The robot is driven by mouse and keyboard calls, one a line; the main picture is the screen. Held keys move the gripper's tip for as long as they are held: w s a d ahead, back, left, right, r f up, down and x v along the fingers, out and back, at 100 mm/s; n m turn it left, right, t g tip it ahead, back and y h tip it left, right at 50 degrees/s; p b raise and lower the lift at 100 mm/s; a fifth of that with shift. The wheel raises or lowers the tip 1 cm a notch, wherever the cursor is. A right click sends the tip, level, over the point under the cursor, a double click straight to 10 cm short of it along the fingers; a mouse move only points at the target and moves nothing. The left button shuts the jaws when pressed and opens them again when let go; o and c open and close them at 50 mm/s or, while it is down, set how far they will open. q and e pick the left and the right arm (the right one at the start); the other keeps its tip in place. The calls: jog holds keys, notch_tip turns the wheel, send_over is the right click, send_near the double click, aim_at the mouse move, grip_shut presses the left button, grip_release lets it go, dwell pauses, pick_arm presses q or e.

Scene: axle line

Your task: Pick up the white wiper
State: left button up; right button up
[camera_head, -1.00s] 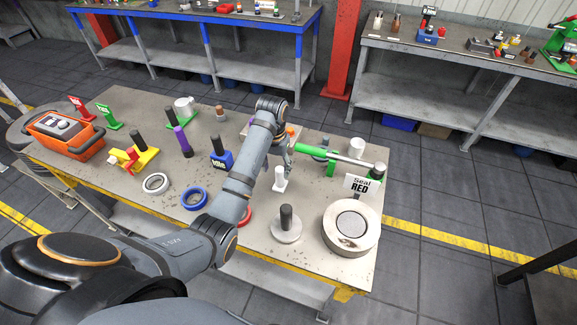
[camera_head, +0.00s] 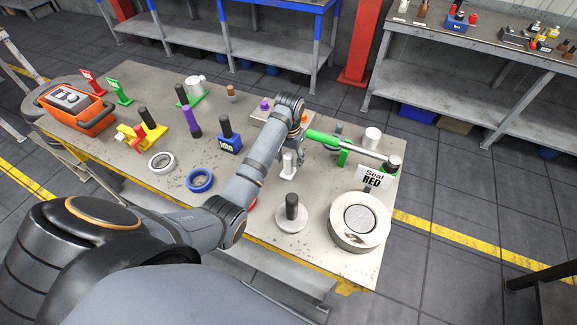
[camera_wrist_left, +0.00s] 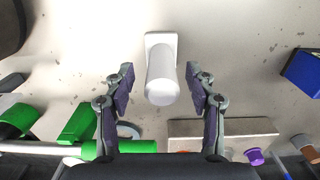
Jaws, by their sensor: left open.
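The white wiper (camera_head: 288,168) stands upright on the table, with a flat white base and a rounded handle. In the left wrist view the wiper (camera_wrist_left: 161,78) is centred, its handle end towards the camera. My left gripper (camera_head: 290,153) comes down over it. In the left wrist view my left gripper (camera_wrist_left: 160,88) is open, with one finger on each side of the handle and a gap on both sides. It is not shut on anything. My right gripper is not in view.
A grey disc with a dark handle (camera_head: 291,212) stands in front, and a large ring (camera_head: 359,222) with a "Seal RED" sign (camera_head: 373,179) is right. A blue block (camera_head: 228,143) is left.

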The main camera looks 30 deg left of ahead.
aim_at(288, 165)
pick_arm(q)
notch_tip(288, 165, down, 3)
jog(key=shift+s+a+r, duration=0.1)
jog(key=c, duration=1.1)
grip_shut()
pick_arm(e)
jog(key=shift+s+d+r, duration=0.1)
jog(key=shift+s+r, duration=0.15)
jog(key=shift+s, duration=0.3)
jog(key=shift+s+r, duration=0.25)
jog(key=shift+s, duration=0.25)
